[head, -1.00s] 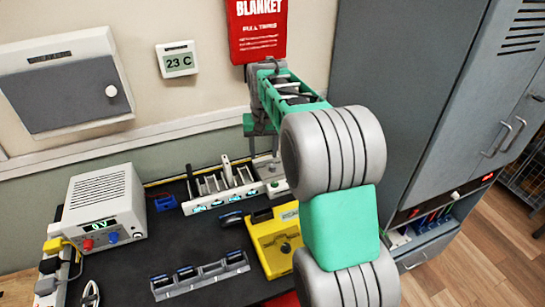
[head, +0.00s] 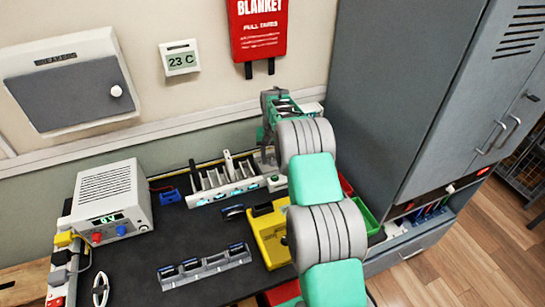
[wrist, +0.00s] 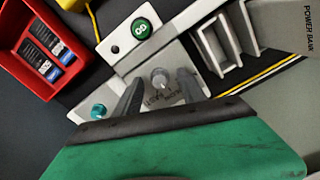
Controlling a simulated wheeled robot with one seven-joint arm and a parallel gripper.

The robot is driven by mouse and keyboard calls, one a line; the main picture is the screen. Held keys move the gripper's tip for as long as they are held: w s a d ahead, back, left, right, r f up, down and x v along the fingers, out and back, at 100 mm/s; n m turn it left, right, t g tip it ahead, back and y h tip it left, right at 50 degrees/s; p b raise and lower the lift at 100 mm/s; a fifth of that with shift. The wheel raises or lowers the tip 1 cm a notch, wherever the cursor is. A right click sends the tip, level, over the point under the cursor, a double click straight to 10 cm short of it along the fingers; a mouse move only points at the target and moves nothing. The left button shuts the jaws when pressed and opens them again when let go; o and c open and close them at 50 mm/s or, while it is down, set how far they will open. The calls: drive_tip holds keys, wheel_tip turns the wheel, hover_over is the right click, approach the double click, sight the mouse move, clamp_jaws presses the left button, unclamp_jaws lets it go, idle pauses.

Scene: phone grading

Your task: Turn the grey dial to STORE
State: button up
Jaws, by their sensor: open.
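The grey dial (wrist: 160,78) shows in the wrist view on a light metal plate, between the fingers of my gripper (wrist: 161,82). The gripper is open, with one finger on each side of the dial; whether either touches it I cannot tell. Printed lettering lies around the dial, partly covered by the fingers and too small to read surely, so its setting is unclear. A round green display (wrist: 141,28) with an 8-like figure and a teal button (wrist: 98,110) sit near it. In the head view my arm hides the dial.
A red tray (wrist: 22,80) with batteries lies left in the wrist view. A slotted rack (head: 228,191) stands beside the dial's plate. A yellow tester (head: 270,235), a battery holder (head: 205,266) and a power supply (head: 112,205) are on the dark bench. A grey cabinet (head: 400,90) stands right.

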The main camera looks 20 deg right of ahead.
drive_tip(key=shift+c, duration=0.3)
clamp_jaws()
drive_tip(key=shift+n+b, duration=0.35)
drive_tip(key=shift+n, duration=0.05)
drive_tip(key=n+b, duration=0.2)
drive_tip(key=n, duration=0.1)
drive_tip(key=shift+f, duration=0.1)
drive_tip(key=n+b, duration=0.1)
drive_tip(key=n, duration=0.4)
idle(0.3)
idle(0.4)
drive_tip(key=shift+o, duration=0.3)
unclamp_jaws()
